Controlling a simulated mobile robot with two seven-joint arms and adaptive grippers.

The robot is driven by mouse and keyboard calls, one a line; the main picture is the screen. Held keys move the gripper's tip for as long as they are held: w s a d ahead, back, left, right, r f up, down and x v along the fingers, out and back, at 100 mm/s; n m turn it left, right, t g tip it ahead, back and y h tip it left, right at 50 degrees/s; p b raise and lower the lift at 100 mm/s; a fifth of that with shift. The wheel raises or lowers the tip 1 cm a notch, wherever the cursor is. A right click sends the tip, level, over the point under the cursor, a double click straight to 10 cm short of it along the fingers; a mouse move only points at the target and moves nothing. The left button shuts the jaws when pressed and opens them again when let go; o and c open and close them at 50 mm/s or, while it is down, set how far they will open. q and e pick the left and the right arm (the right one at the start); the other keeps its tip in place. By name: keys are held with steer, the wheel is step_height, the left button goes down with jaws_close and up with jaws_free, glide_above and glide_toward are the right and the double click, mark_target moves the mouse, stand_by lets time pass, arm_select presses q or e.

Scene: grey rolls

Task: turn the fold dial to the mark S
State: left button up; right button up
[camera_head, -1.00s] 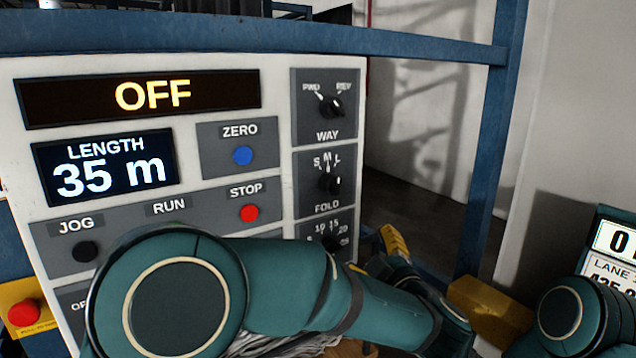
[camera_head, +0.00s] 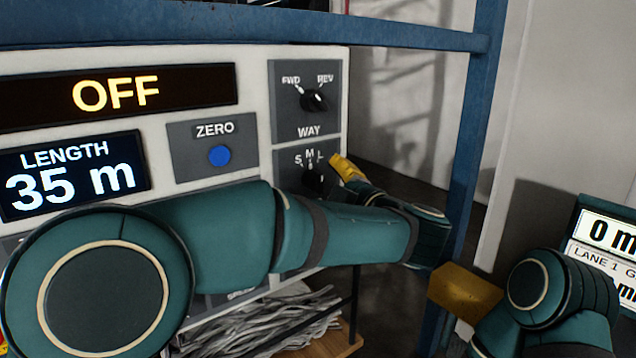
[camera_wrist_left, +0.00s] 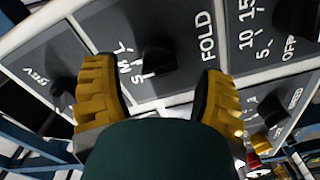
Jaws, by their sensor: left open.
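The fold dial (camera_head: 314,180) is a black knob on the grey panel, below the way dial, with marks S, M and L around it. My left gripper (camera_head: 347,168) is at the dial's right edge in the head view, with one yellow finger showing; my forearm covers the area below. In the left wrist view, the open left gripper (camera_wrist_left: 156,72) has its two yellow fingers on either side of the fold dial (camera_wrist_left: 158,58), with gaps to it. Contact is not visible.
The way dial (camera_head: 314,99) is just above. The blue zero button (camera_head: 219,156) is to the left. The speed dial (camera_wrist_left: 272,110) is near the right finger.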

arm_select(q)
steer(key=shift+x, duration=1.45)
steer(key=c, duration=1.2)
steer(key=shift+f+n+b, duration=0.2)
steer(key=shift+n+b, duration=0.6)
steer(key=shift+b, duration=0.35)
steer(key=shift+n+b, duration=0.7)
steer(key=shift+b, duration=0.1)
steer(key=shift+r+n+b, duration=0.15)
steer(key=shift+n+b, duration=1.3)
steer(key=shift+n, duration=0.05)
jaws_close()
steer(key=o, duration=1.2)
jaws_free()
